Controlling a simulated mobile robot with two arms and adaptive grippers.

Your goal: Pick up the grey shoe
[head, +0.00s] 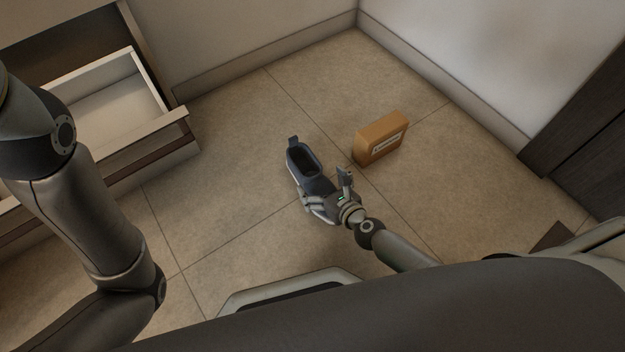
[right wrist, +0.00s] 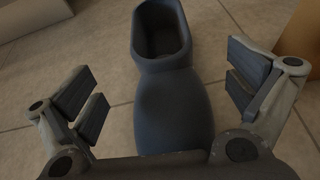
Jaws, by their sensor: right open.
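The grey shoe (head: 297,167) stands upright on the tiled floor, dark blue-grey, with its opening and heel tab away from me. In the right wrist view the shoe (right wrist: 172,95) lies between the two open fingers, its toe nearest the palm. My right gripper (head: 328,188) is open over the toe end, with a finger to each side of the shoe and gaps visible between the fingers and the shoe. The toe is partly hidden by the gripper in the head view. My left arm (head: 85,210) shows at the left, but its gripper is out of view.
An orange-brown box (head: 380,138) with a label stands on the floor right of the shoe. An open drawer (head: 185,118) of a cabinet is at the upper left. Walls meet in the corner behind, and the floor left of the shoe is clear.

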